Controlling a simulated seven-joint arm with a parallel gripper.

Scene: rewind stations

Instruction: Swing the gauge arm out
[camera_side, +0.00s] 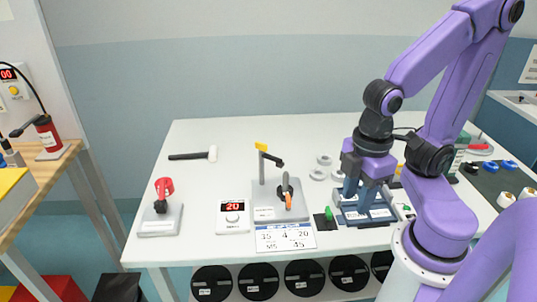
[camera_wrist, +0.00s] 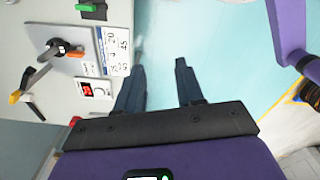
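A grey gauge station (camera_side: 268,214) stands mid-table with an upright post (camera_side: 262,172), a yellow tag on top and a short black arm (camera_side: 274,160) near the top. A black lever with an orange end (camera_side: 287,194) rises from its plate. I cannot tell for sure which of these is the gauge arm. In the wrist view the station (camera_wrist: 45,37) lies upper left, with the orange-ended lever (camera_wrist: 76,53). My gripper (camera_side: 362,193) is right of the station, apart from it. Its fingers (camera_wrist: 159,66) are open with nothing between them.
A display box (camera_side: 233,216) reading 20 and a red-handled stand (camera_side: 162,205) are left of the station. A number card (camera_side: 285,238) lies in front. A green switch (camera_side: 328,214) and blue-grey blocks (camera_side: 364,214) are to the right. A hammer (camera_side: 195,155) lies behind.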

